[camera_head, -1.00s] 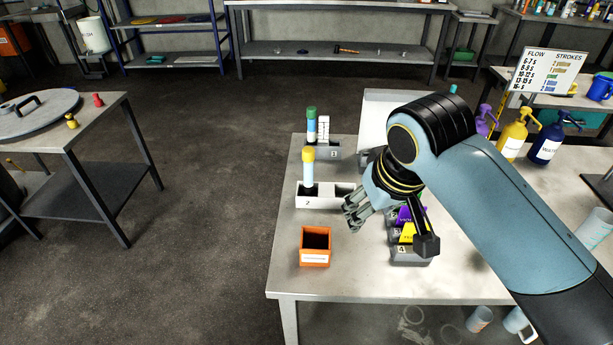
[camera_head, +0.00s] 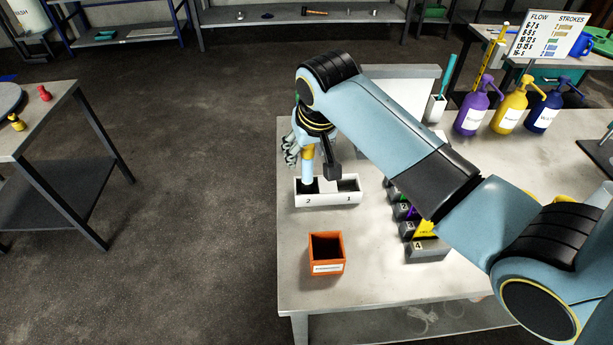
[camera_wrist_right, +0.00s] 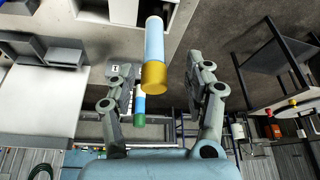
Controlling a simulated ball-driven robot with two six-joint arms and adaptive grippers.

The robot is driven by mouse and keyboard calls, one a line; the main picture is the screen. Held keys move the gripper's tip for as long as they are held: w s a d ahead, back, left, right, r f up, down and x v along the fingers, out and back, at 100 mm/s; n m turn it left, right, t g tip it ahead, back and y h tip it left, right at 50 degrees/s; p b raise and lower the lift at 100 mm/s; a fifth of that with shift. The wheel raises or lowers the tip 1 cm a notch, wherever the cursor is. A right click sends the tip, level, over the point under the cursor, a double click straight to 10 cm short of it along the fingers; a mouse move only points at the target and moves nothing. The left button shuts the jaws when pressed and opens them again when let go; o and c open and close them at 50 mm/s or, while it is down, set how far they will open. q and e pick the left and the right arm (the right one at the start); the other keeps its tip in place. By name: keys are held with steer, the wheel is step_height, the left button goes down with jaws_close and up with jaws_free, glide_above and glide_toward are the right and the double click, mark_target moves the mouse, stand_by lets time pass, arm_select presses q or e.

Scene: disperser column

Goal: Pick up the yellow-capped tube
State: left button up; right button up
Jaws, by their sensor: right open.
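The yellow-capped tube (camera_head: 308,172) stands upright in the left compartment, marked 2, of the white rack (camera_head: 330,199). My right gripper (camera_head: 304,150) is at the tube's upper part, with the wrist partly hiding the cap. In the right wrist view the tube (camera_wrist_right: 154,42) with its yellow cap lies between the two spread fingers of the right gripper (camera_wrist_right: 160,72). Gaps show on both sides, so the fingers do not appear to touch it. My left gripper is not in view.
A green-capped tube (camera_wrist_right: 139,107) shows beyond in the right wrist view. An orange box (camera_head: 327,254) stands in front of the rack. Grey numbered holders (camera_head: 428,249) stand to the right, partly under my arm. Pump bottles (camera_head: 509,112) stand at the back right.

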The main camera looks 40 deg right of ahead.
mark_target(309, 157)
steer(key=shift+w+d+f, duration=0.15)
steer(key=shift+f, duration=0.25)
steer(key=p+x, duration=0.1)
steer(key=x, duration=0.2)
steer(key=shift+d+f, duration=0.25)
steer(key=shift+f, duration=0.45)
steer(key=shift+c, duration=0.9)
steer(key=c, duration=0.4)
jaws_close()
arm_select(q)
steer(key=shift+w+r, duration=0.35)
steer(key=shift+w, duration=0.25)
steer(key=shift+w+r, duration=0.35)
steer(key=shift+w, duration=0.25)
